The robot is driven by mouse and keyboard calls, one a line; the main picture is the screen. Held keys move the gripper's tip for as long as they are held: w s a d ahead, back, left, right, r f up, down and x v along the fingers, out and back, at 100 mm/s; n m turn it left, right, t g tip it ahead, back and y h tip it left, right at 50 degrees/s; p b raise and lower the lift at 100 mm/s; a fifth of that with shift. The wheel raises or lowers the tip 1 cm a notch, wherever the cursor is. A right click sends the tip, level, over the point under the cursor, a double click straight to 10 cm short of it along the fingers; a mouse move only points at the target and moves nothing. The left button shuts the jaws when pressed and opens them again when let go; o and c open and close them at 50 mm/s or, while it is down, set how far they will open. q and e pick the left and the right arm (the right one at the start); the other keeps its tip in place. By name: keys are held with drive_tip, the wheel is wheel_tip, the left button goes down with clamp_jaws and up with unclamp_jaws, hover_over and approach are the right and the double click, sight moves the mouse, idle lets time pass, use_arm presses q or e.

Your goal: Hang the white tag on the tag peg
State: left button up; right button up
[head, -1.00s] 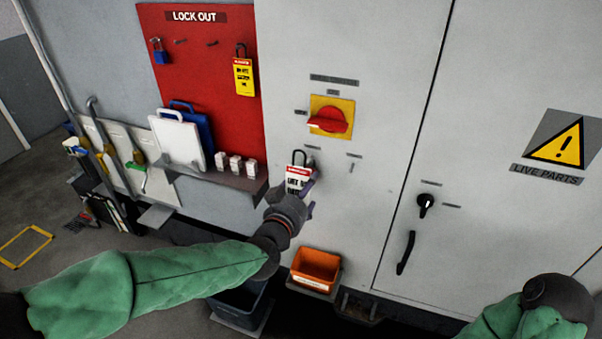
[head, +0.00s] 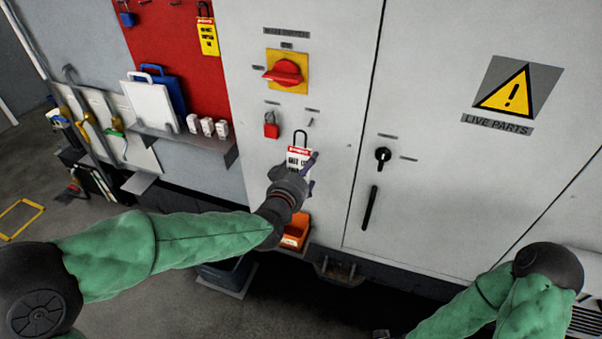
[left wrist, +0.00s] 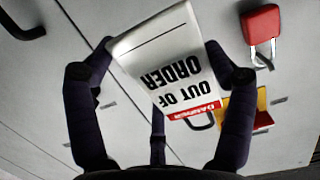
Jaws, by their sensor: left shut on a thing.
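The white tag (head: 298,160) has a red strip, black lettering and a black loop at its top. My left gripper (head: 291,178) is shut on it and holds it upright in front of the grey cabinet. In the left wrist view the tag (left wrist: 172,65) appears upside down between the fingers and reads OUT OF ORDER. The tag peg (head: 310,122) is a small pin under a label on the cabinet. The tag's loop is just below and left of it in the head view, apart from it. My right arm shows at lower right; its gripper is not clearly visible.
A red padlock (head: 271,130) hangs left of the peg, below the red switch (head: 285,72) on its yellow plate. A shelf (head: 185,142) with white blocks is at left. An orange bin (head: 296,232) is below my left gripper. A door handle (head: 370,208) is at right.

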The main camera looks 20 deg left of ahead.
use_arm(q)
drive_tip(key=shift+r+b+x, duration=0.15)
drive_tip(key=shift+b+x, duration=0.05)
drive_tip(key=shift+x, duration=1.2)
drive_tip(key=shift+r+b+x, duration=0.15)
drive_tip(key=shift+b+x, duration=0.05)
drive_tip(key=shift+x, duration=1.2)
drive_tip(key=shift+w+f+b, duration=0.45)
drive_tip(key=shift+w, duration=0.35)
drive_tip(key=o, duration=1)
